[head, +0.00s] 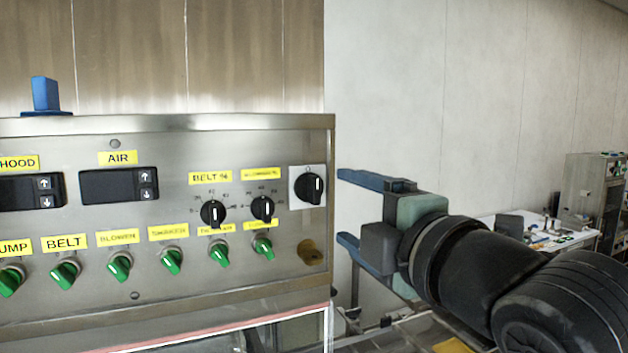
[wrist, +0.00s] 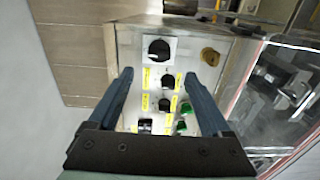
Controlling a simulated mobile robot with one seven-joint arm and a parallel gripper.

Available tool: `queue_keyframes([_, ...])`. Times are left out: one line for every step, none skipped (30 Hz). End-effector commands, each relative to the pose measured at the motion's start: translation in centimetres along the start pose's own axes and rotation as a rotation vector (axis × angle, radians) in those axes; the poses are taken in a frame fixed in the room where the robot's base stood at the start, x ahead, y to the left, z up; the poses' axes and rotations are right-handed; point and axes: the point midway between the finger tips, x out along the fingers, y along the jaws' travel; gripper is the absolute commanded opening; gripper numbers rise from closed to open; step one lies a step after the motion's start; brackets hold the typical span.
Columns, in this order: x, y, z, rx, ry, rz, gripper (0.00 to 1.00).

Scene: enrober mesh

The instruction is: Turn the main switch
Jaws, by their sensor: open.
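The main switch (head: 308,187) looks to be the black rotary knob on a white square plate at the right end of the steel panel. Its white mark stands near upright in the head view. In the wrist view the switch (wrist: 158,50) is upper middle, beyond the fingertips and roughly between their lines. My gripper (head: 342,207) is open and empty, just right of the panel's right edge in the head view. Its two blue fingers also show in the wrist view (wrist: 158,74). No contact with the switch shows.
Two black dials (head: 212,213) and a row of green switches (head: 119,266) sit left of the main switch. A brass round part (head: 311,252) lies below it. A blue upright piece (head: 46,95) stands on top of the panel. A cluttered table (head: 540,238) is far right.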

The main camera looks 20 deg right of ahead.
Motion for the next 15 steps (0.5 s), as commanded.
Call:
queue_keyframes([1.2, 0.6, 0.0, 0.003, 0.001, -0.003, 0.82])
queue_keyframes([1.8, 0.6, -0.1, 0.003, 0.002, -0.003, 0.82])
queue_keyframes([2.7, 0.7, 0.0, 0.003, 0.001, -0.003, 0.82])
queue_keyframes([3.4, 0.7, -0.1, 0.004, 0.002, -0.002, 0.82])
queue_keyframes([4.0, 0.7, -0.1, 0.004, 0.001, -0.003, 0.82])
queue_keyframes([4.8, 0.6, -0.1, 0.003, 0.001, -0.003, 0.82])
queue_keyframes([5.4, 0.7, -0.1, 0.003, 0.001, -0.002, 0.82])
queue_keyframes([6.0, 0.7, -0.1, 0.003, 0.001, -0.002, 0.82])
queue_keyframes([6.7, 0.7, -0.1, 0.002, 0.0, 0.0, 0.82])
queue_keyframes([7.1, 0.6, 0.0, 0.002, 0.0, -0.001, 0.82])
queue_keyframes([7.5, 0.6, -0.1, 0.002, 0.001, 0.0, 0.82])
queue_keyframes([8.1, 0.5, -0.1, 0.002, 0.0, -0.001, 0.82])
queue_keyframes([8.4, 0.5, 0.0, 0.001, 0.0, 0.0, 0.82])
queue_keyframes([8.7, 0.4, 0.0, 0.002, -0.001, 0.001, 0.82])
queue_keyframes([9.0, 0.4, 0.0, 0.001, -0.001, 0.001, 0.82])
